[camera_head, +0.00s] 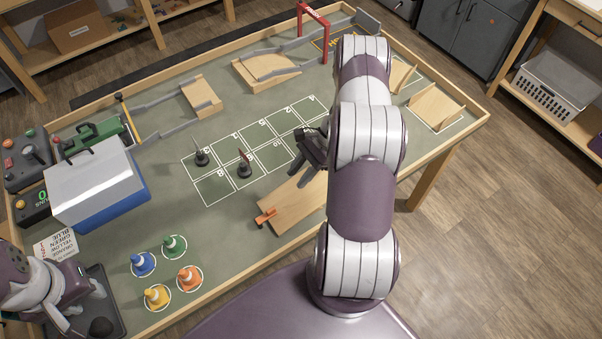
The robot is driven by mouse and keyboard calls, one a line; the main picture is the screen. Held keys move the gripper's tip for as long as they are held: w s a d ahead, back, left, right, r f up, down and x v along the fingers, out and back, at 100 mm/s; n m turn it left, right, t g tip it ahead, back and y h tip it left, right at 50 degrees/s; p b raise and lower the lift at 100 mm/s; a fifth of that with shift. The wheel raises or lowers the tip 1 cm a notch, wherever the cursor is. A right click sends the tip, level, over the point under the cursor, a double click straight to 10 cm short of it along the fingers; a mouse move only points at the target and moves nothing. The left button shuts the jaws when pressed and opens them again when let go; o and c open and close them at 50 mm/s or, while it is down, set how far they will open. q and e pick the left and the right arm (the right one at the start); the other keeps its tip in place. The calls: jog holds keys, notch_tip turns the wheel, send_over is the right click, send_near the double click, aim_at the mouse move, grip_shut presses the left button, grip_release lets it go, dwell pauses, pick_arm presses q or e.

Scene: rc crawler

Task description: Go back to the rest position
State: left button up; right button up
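My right arm rises from the bottom centre and reaches over the table (232,221). Its dark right gripper (308,152) is partly hidden behind the arm, above the right part of the numbered grid and close to a wooden ramp (290,207). I cannot tell whether its fingers are open or shut, or whether they touch anything. My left arm comes in at the lower left edge. Its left gripper (66,318) is low over a dark tray (108,300) at the table's front left corner. Its fingers are too small and overlapped to read.
Blue, green, yellow and orange cones (143,264) stand in circles at the front. A blue-and-white box (97,187) is at the left, a red gate (312,32) at the back. The front middle is fairly clear.

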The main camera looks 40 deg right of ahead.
jog(key=s+a+r+n+g+h, duration=0.1)
jog(key=s+r+n+g+h, duration=0.15)
jog(key=s+n, duration=0.3)
jog(key=s+a+r+n+t+h, duration=0.1)
jog(key=a+r+n+h, duration=0.1)
jog(key=a+r+n, duration=0.5)
jog(key=s+a+r+n+t+h, duration=0.1)
jog(key=a+r+n+t+h, duration=0.1)
jog(key=a+r+n, duration=0.5)
notch_tip(320, 180, up, 5)
jog(key=shift+a+f+h, duration=0.15)
jog(key=shift+a+h, duration=0.1)
jog(key=shift+h, duration=0.5)
jog(key=shift+w, duration=0.2)
